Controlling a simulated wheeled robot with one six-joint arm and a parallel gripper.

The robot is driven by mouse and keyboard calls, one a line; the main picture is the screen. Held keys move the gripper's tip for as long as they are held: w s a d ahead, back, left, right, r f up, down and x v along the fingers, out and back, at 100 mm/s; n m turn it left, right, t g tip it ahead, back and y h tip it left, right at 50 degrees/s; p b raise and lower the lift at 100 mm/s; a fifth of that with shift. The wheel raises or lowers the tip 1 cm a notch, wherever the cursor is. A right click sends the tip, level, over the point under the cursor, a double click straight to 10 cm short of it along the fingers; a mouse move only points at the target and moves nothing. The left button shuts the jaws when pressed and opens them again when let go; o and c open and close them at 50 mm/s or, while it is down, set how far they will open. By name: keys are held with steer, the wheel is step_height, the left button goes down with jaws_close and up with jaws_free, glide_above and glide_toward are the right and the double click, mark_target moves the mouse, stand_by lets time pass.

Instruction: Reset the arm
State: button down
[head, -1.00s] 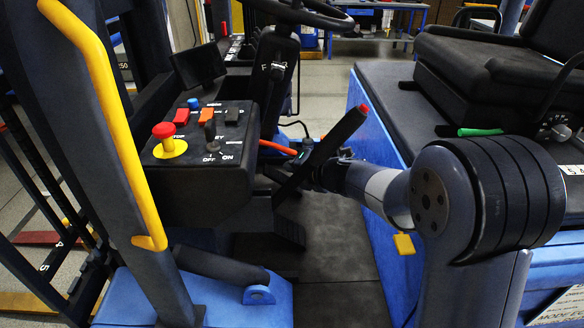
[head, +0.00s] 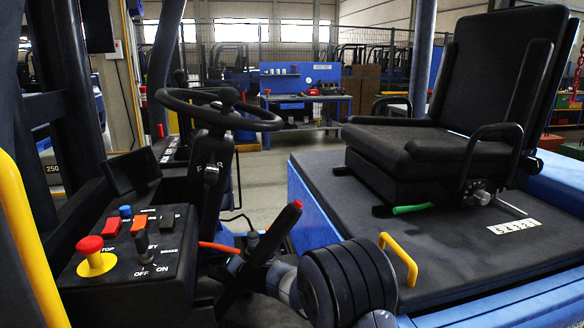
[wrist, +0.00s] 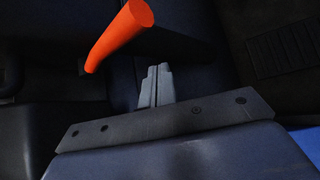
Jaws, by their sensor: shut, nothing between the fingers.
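My gripper shows in the wrist view (wrist: 156,86) as two grey fingers closed against each other, with nothing between them. An orange lever or handle (wrist: 122,34) is just above and left of the fingertips in that view, apart from them. In the head view my dark arm comes in at the bottom middle, beside the dark lever with a red tip (head: 277,231). An orange rod (head: 217,247) shows left of that lever. I cannot clearly make out my fingers in the head view.
The control console (head: 130,260) with a red mushroom button (head: 90,244) is at left, below the steering wheel (head: 215,110). The black seat (head: 440,140) stands on a blue-sided base (head: 325,210) at right. A yellow handle (head: 398,258) is close to my arm.

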steer(key=shift+w+a+f+m+y+b, duration=0.15)
steer(key=shift+a+f+m+y+b, duration=0.1)
steer(key=shift+a+f+b, duration=0.25)
steer(key=shift+w+a+f+m+y+b, duration=0.15)
steer(key=shift+a+f+y+b, duration=0.15)
steer(key=shift+a+b, duration=0.35)
steer(key=shift+r, duration=0.1)
